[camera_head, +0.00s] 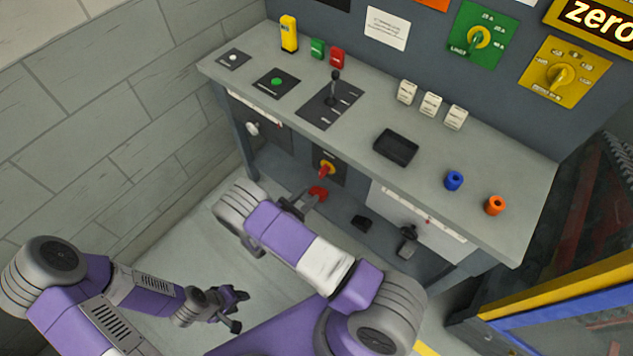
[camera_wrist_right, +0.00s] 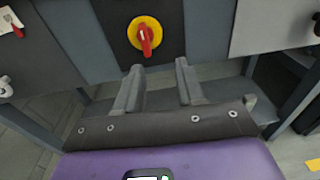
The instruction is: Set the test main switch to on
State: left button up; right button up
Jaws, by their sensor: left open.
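The main switch (camera_head: 326,168) is a red handle on a yellow disc, set in a dark panel on the bench front. In the right wrist view the switch (camera_wrist_right: 146,36) has its handle pointing nearly straight down. My right gripper (camera_wrist_right: 159,65) is open and empty, just below and in front of the switch, its fingers apart from the handle. In the head view my right gripper (camera_head: 298,203) is partly hidden by its wrist. My left gripper (camera_head: 238,308) is open and empty, low over the floor at the left, far from the switch.
A grey knob (camera_head: 252,128) sits left.

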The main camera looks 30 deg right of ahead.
aim_at(320, 175)
jog(key=shift+t, duration=0.6)
jog(key=w+d, duration=0.1)
jog(key=d, duration=0.1)
jog(key=w+d, duration=0.1)
jog(key=d, duration=0.1)
jog(key=w+d+r+b, duration=0.1)
jog(key=w+d, duration=0.1)
jog(key=shift+w+d, duration=0.1)
jog(key=shift+c, duration=0.4)
grip_shut()
